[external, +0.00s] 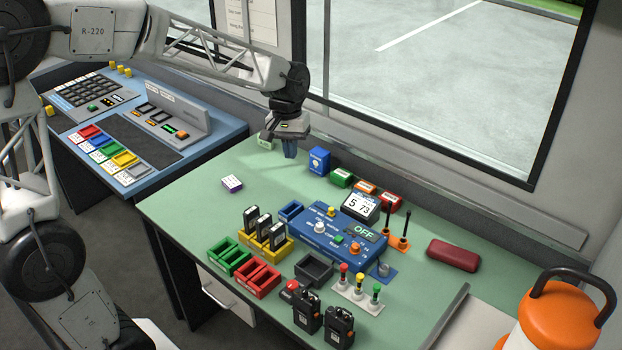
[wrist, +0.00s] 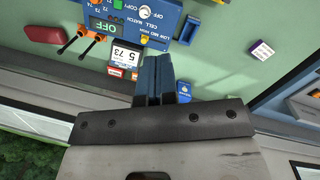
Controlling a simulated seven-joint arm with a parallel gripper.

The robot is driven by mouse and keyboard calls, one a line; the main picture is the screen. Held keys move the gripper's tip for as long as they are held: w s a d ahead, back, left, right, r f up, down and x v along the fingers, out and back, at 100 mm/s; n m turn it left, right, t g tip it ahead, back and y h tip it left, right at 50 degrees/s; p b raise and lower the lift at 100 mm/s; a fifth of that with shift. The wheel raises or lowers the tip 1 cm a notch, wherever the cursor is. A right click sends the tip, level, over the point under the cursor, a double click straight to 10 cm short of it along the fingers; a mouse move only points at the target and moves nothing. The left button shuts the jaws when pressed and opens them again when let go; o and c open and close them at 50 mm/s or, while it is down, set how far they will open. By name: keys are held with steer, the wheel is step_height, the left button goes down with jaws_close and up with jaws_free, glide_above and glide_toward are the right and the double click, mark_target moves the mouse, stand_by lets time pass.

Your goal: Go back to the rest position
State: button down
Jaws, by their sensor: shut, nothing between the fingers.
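My gripper (external: 289,149) hangs over the back of the green desk (external: 190,205), pointing down, left of a small blue box (external: 319,160). Its blue fingers are shut together with nothing between them. In the wrist view my gripper (wrist: 153,62) shows at the bottom middle, its fingers reaching up near the small display reading 5 73 (wrist: 126,56). The gripper appears to be above the desk surface, apart from the objects.
A blue control panel (external: 325,228) stands mid-desk with an OFF display. Coloured trays (external: 230,256), black radios (external: 307,312) and a red case (external: 453,255) lie around it. An orange-topped container (external: 560,312) is at front right. A window (external: 440,70) lies behind. The desk's left part is mostly clear.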

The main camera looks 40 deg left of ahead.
steer(key=s+r+m+t, duration=0.1)
steer(key=s+m, duration=0.1)
steer(key=s, duration=1.2)
steer(key=s+m+t+y, duration=0.1)
steer(key=s+m+t, duration=0.1)
steer(key=s, duration=1.2)
steer(key=shift+s+d+r+m, duration=0.15)
steer(key=shift+s+r+m, duration=0.25)
steer(key=shift+m, duration=0.3)
steer(key=shift+w, duration=0.1)
steer(key=w+n+g, duration=0.3)
steer(key=w+n, duration=0.2)
steer(key=w, duration=1.9)
steer(key=w+a+f+n+g+h, duration=0.1)
steer(key=w+f+n, duration=0.1)
steer(key=w+f, duration=0.5)
steer(key=w+a+f+n+g+h, duration=0.1)
steer(key=w+f, duration=0.7)
steer(key=w, duration=0.8)
steer(key=shift+w+a+n, duration=0.15)
steer(key=shift+a+n, duration=0.35)
steer(key=shift+n, duration=0.1)
